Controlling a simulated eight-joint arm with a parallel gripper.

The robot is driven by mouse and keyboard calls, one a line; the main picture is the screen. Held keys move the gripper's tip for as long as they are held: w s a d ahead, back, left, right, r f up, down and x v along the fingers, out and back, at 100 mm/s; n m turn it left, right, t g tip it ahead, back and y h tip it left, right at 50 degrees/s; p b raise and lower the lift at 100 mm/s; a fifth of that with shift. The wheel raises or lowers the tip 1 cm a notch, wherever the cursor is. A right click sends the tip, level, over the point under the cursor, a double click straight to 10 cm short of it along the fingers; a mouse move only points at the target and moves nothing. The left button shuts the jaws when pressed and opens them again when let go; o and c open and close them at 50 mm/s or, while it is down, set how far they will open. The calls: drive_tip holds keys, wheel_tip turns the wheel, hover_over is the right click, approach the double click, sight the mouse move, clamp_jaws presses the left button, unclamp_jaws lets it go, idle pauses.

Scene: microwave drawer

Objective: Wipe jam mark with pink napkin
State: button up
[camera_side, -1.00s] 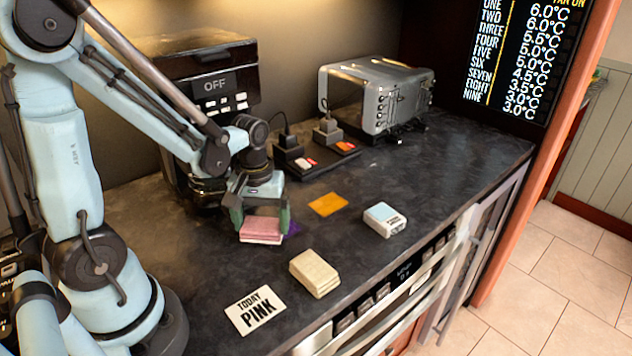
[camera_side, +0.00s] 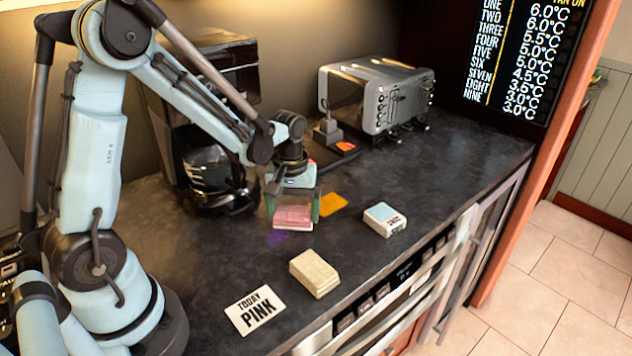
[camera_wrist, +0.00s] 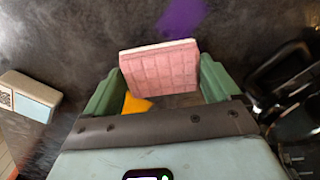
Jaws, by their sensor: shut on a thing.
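My gripper (camera_side: 292,206) is shut on the pink napkin (camera_side: 293,217), a folded quilted pad held between its green fingers. The napkin also shows in the wrist view (camera_wrist: 160,75). I cannot tell whether it touches the dark counter. A purple mark (camera_side: 276,238) lies on the counter just left of and nearer than the napkin, uncovered in both views; the wrist view shows it beyond the napkin (camera_wrist: 182,14). An orange mark (camera_side: 333,203) lies to the right of the gripper, partly visible between the fingers in the wrist view (camera_wrist: 137,104). Neither mark is labelled as jam.
A card reading "TODAY PINK" (camera_side: 255,310) and a cream folded stack (camera_side: 314,273) lie at the front. A white and blue box (camera_side: 384,219) sits to the right. A grey toaster (camera_side: 375,98) and a dark coffee machine (camera_side: 212,172) stand behind.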

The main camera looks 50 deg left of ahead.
sight(280, 218)
drive_tip(key=s, duration=0.3)
drive_tip(key=shift+s+r, duration=0.1)
drive_tip(key=shift+s, duration=2.45)
drive_tip(key=shift+w+r, duration=0.1)
drive_tip(key=shift+w, duration=0.05)
wheel_tip(280, 218, up, 8)
